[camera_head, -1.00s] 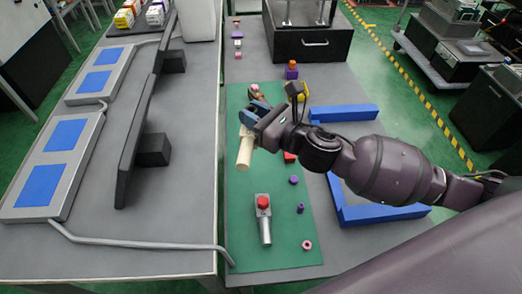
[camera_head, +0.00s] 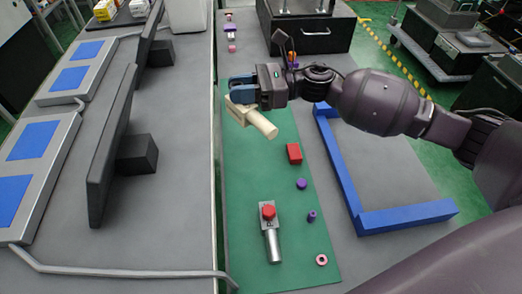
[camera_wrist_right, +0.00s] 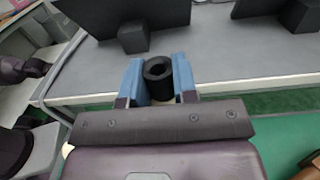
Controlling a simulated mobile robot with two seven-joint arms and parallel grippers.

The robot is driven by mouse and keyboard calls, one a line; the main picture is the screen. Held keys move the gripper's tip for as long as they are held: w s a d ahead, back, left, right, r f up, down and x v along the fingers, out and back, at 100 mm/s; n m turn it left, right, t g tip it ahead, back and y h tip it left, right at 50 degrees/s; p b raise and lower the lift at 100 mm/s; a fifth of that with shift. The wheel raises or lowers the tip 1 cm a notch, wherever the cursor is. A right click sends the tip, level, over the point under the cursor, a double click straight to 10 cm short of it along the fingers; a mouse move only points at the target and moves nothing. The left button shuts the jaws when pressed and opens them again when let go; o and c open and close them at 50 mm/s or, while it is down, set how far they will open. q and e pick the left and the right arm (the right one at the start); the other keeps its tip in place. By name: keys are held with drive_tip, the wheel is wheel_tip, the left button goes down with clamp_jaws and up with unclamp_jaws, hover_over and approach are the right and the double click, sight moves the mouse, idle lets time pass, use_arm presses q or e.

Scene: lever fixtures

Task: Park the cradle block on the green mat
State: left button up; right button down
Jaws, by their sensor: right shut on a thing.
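My right gripper (camera_head: 240,90) has blue fingers and is shut on a beige piece, a block with a thick round rod, which I take to be the cradle block (camera_head: 262,124). It appears held above the far left part of the green mat (camera_head: 240,190), with its rod tilted down to the right. In the right wrist view the blue fingers (camera_wrist_right: 158,82) flank a dark, hollow round end (camera_wrist_right: 157,68); a little beige shows below it. My left gripper is not in view.
On the mat are a grey block with a red knob and silver cylinder (camera_head: 271,238), a red block (camera_head: 294,153), purple pieces (camera_head: 302,184) and a pink ring (camera_head: 321,260). A blue frame (camera_head: 405,217) lies right. The mat's near left is bare.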

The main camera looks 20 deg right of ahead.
drive_tip(key=w+d+n+g+b, duration=0.2)
drive_tip(key=g, duration=0.1)
drive_tip(key=g+b, duration=0.1)
drive_tip(key=b, duration=0.3)
hover_over(252, 152)
wheel_tip(252, 152, down, 14)
drive_tip(key=f, duration=0.1)
drive_tip(key=shift+n+y, duration=0.3)
drive_tip(key=shift+n, duration=0.1)
wheel_tip(252, 152, down, 5)
drive_tip(key=shift+s+r+b, duration=0.1)
drive_tip(key=shift+r+b, duration=0.1)
drive_tip(key=shift+b, duration=0.4)
drive_tip(key=shift+f, duration=0.15)
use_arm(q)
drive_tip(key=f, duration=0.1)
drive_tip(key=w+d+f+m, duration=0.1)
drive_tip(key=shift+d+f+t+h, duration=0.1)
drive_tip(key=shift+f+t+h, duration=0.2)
use_arm(e)
drive_tip(key=shift+r, duration=0.2)
